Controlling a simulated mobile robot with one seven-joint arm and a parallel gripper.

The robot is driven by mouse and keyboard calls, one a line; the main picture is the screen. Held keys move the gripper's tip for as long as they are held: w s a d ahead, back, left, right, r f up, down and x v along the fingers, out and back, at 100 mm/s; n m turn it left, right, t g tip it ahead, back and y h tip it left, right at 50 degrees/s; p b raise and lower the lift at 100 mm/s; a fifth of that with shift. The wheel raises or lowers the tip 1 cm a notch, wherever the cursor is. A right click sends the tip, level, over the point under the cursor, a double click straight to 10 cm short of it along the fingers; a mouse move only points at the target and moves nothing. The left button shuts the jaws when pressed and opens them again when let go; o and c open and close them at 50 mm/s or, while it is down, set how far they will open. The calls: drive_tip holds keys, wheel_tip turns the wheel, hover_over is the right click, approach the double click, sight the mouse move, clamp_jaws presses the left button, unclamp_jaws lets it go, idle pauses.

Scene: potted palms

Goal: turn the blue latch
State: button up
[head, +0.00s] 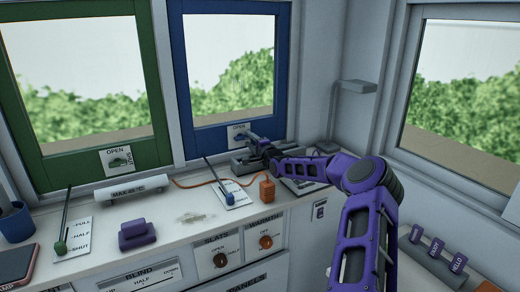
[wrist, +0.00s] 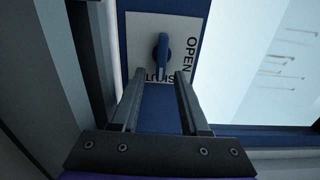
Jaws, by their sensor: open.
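The blue latch (wrist: 162,55) is a small handle on a white plate (wrist: 142,28) fixed to the blue window frame (wrist: 160,110). In the wrist view it points up and down the picture; OPEN is printed to its right and a partly hidden SHUT below it. My gripper (wrist: 160,73) is open, its two fingers apart on either side of the latch's lower end, with nothing seen between them. I cannot tell whether they touch it. In the head view, my gripper (head: 252,142) is close to the plate at the foot of the blue window frame (head: 179,75).
A green window frame (head: 150,90) with its own latch plate stands left.

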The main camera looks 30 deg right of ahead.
drive_tip(key=s, duration=1.7)
drive_tip(key=shift+w+r, duration=0.1)
